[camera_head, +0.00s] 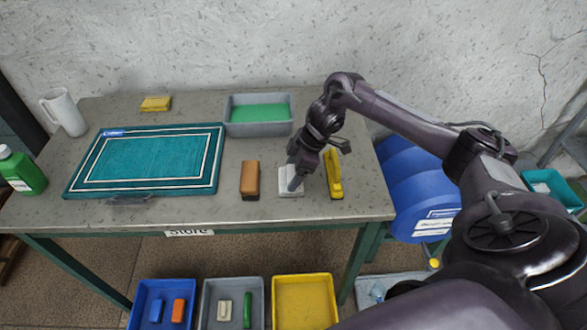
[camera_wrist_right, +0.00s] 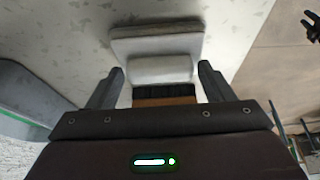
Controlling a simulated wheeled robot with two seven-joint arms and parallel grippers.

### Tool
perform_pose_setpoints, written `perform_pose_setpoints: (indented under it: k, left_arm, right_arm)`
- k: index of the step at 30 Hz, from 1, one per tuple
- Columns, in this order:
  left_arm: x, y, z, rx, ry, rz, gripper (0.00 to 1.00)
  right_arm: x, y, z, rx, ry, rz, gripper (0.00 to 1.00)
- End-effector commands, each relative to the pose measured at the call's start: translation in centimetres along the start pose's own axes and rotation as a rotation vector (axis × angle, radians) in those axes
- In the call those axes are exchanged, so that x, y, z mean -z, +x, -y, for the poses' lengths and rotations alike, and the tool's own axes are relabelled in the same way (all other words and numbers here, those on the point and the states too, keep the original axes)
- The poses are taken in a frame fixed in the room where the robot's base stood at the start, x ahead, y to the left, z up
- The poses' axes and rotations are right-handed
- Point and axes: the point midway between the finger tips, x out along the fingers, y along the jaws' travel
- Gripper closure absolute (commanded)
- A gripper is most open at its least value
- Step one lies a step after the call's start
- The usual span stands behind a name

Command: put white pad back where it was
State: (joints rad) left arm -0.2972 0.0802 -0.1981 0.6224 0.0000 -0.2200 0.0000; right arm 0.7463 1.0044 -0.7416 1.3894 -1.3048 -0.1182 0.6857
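The white pad (camera_head: 288,188) is at the front right of the table, between a brown block (camera_head: 250,179) and a yellow tool (camera_head: 334,174). My right gripper (camera_head: 297,183) is right over it and hides part of it. In the right wrist view, the pad (camera_wrist_right: 155,43) has a raised white grip (camera_wrist_right: 160,69). The right fingers (camera_wrist_right: 162,82) are apart, one on each side of this grip, with thin gaps showing. A small dark claw-like shape at that view's top right may be my left gripper (camera_wrist_right: 311,26); its state is unclear.
A teal rug board (camera_head: 150,160) fills the table's left part. A grey bin (camera_head: 258,130) with green inside stands behind the pad. A white jug (camera_head: 65,112), a green bottle (camera_head: 22,172) and a yellow sponge (camera_head: 155,104) are farther left. Blue, grey and yellow bins (camera_head: 305,304) lie below the front edge.

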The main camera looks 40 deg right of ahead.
Motion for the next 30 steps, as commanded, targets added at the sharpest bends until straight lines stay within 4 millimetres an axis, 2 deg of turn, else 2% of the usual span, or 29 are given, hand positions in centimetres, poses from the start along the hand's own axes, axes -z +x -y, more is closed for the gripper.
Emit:
perform_pose_setpoints:
  k: [3,10,14,17,21,27,30]
  left_arm:
    - [-0.2,0.0,0.0,0.000,0.000,0.003,0.64]
    - [-0.3,0.0,0.0,-0.001,0.000,0.005,0.64]
    - [-0.4,0.1,-0.1,-0.001,0.001,0.006,0.64]
    - [-0.5,0.5,-0.1,-0.001,0.002,0.006,0.64]
    - [-0.6,1.2,-0.1,-0.001,0.002,0.006,0.64]
    - [-0.5,0.1,-0.1,-0.002,0.003,0.007,0.64]
    - [-0.4,-0.4,-0.1,-0.002,0.003,0.007,0.64]
  right_arm:
    - [0.0,0.0,0.0,0.000,0.000,0.000,0.14]
    - [0.1,-0.1,0.0,0.000,0.000,0.000,0.14]
    - [0.1,-0.8,-0.1,-0.002,-0.001,-0.001,0.14]
    - [0.1,-2.3,-0.1,-0.005,-0.002,-0.001,0.14]
    - [0.1,-5.3,-0.1,-0.006,-0.003,-0.001,0.14]
    - [0.3,-9.9,-0.2,-0.006,-0.001,0.001,0.14]
    - [0.3,-11.3,-0.1,-0.004,-0.001,0.000,0.14]
